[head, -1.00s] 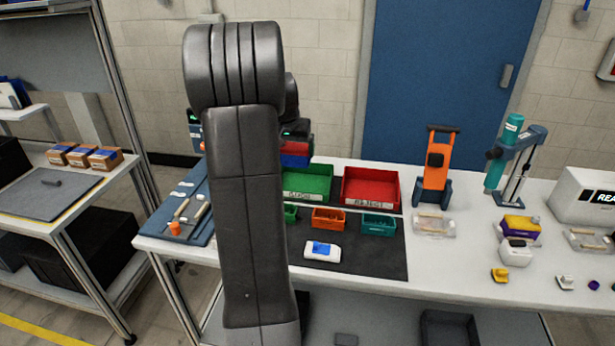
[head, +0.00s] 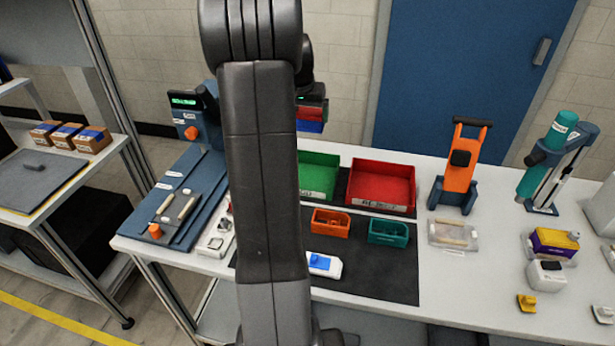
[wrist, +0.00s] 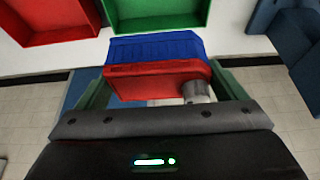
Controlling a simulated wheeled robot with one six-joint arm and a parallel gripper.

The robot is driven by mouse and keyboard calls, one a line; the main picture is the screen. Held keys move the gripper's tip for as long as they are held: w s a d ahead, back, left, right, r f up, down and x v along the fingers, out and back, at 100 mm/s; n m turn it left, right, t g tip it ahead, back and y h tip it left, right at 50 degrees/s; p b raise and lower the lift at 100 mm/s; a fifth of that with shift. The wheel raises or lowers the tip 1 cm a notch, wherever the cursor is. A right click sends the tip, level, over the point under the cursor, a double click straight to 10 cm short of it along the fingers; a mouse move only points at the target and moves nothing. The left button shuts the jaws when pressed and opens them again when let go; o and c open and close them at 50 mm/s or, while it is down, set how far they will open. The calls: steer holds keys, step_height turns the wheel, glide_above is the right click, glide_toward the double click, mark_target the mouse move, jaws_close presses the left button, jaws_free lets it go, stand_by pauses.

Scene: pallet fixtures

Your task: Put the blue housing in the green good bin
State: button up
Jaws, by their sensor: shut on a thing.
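The blue housing (wrist: 155,47), a blue block with a red part and a grey round stub on it, is in my gripper (wrist: 160,90), between green fingers in the wrist view. In the head view it shows red over blue (head: 311,122), held up in the air beside my arm, with the gripper (head: 308,98) partly hidden. The green good bin (head: 319,172) stands on the bench below it in the picture, its left part hidden by my arm. In the wrist view the green bin (wrist: 160,14) is at the top, apart from the housing.
The red reject bin (head: 381,187) stands right of the green one. An orange bin (head: 330,221) and a teal bin (head: 388,232) stand in front. A blue fixture plate (head: 187,205) is at left. An orange-black stand (head: 460,165) is at right.

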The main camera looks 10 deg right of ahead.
mark_target(305, 123)
steer(key=shift+s+a+f, duration=0.1)
steer(key=shift+s+f, duration=0.15)
steer(key=shift+f, duration=0.05)
steer(key=shift+s+a+f+b, duration=0.15)
steer(key=shift+f+b, duration=0.15)
steer(key=shift+b, duration=0.3)
steer(key=shift+b+x, duration=0.85)
steer(key=shift+x, duration=0.1)
step_height(305, 123, down, 16)
steer(key=b, duration=0.5)
steer(key=shift+s, duration=0.15)
steer(key=shift+f, duration=0.15)
steer(key=o, duration=0.8)
steer(key=shift+c, duration=0.2)
